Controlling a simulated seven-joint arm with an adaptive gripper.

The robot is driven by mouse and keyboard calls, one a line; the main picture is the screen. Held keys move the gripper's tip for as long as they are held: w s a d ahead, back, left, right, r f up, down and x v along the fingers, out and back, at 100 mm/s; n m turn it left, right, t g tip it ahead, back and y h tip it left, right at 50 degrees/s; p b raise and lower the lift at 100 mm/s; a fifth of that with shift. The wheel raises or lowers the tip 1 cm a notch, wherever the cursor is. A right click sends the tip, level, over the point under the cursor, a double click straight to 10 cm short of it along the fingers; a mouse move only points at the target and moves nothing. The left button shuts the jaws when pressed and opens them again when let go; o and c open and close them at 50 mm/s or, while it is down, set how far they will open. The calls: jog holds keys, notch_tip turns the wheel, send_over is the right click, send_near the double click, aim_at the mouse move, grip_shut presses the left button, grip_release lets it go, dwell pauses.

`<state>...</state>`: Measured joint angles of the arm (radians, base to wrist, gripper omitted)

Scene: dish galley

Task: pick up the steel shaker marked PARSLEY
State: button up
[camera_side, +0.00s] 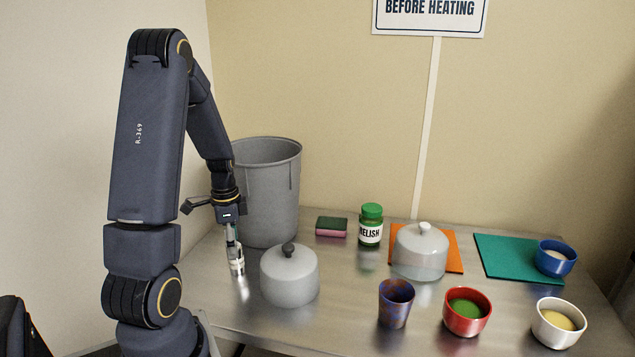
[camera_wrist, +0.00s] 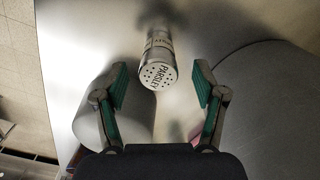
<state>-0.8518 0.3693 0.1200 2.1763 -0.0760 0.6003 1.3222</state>
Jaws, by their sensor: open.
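The steel shaker (camera_wrist: 158,62) marked PARSLEY stands on the steel table, its perforated top facing the wrist camera. In the side view the shaker (camera_side: 237,262) is at the table's left, between the grey bin and a grey dome lid. My gripper (camera_wrist: 161,88) is open, its two green-padded fingers apart, one on each side of the shaker's top in the picture. In the side view my gripper (camera_side: 232,240) is directly above the shaker, pointing down.
A grey bin (camera_side: 268,190) stands close behind the shaker; a grey dome lid (camera_side: 289,275) with a dark knob is close at right. Farther right are a sponge (camera_side: 331,226), a relish jar (camera_side: 371,225), a glass dome (camera_side: 420,252), a cup (camera_side: 396,303) and bowls (camera_side: 467,311).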

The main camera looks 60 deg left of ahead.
aim_at(236, 262)
jog(key=shift+w+d+f, duration=0.1)
jog(key=shift+f, duration=3.05)
jog(key=c, duration=1.3)
